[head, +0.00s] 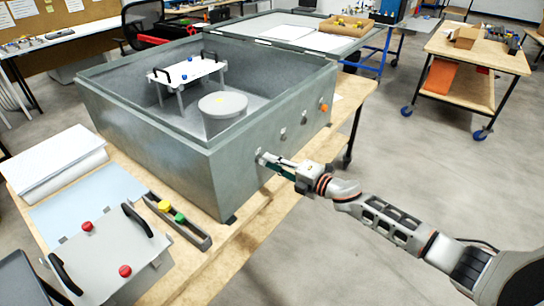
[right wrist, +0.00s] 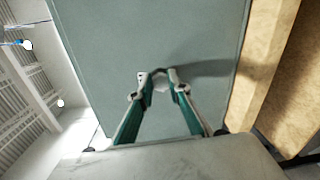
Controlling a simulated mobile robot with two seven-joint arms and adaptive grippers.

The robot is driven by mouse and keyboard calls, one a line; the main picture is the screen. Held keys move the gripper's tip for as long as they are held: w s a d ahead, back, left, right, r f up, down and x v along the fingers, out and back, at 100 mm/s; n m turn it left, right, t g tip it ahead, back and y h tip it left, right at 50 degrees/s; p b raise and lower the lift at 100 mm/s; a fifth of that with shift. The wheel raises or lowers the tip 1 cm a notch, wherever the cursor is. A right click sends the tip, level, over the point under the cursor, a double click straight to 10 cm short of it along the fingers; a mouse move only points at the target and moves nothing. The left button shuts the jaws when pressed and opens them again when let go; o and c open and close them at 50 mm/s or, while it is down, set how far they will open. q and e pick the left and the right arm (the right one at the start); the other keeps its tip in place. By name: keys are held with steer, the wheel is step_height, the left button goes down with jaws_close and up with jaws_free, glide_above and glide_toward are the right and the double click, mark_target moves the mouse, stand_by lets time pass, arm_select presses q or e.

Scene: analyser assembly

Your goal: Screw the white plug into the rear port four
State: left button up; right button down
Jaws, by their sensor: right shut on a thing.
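The grey analyser housing (head: 165,140) stands open-topped on a wooden bench. My left gripper is not in view.
A dark narrow tray (head: 190,228) with yellow and green plugs lies on the bench beside the housing. A panel with black handles and red knobs (head: 110,255) is at the front left. Inside the housing are a white raised plate (head: 187,70) and a grey cylinder (head: 222,105).

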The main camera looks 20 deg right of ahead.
steer(key=shift+f+m, duration=0.35)
steer(key=shift+m, duration=0.65)
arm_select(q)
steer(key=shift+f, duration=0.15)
arm_select(e)
steer(key=m, duration=0.4)
steer(key=m+y, duration=0.1)
steer(key=m, duration=0.4)
steer(key=f+m, duration=0.1)
steer(key=m, duration=0.3)
steer(key=shift+s+a+g+y, duration=0.25)
steer(key=shift+a+g+y, duration=0.05)
steer(key=shift+m, duration=0.6)
steer(key=m, duration=0.5)
steer(key=shift+s+a+m, duration=0.15)
steer(key=shift+a+m, duration=0.05)
steer(key=shift+m, duration=0.1)
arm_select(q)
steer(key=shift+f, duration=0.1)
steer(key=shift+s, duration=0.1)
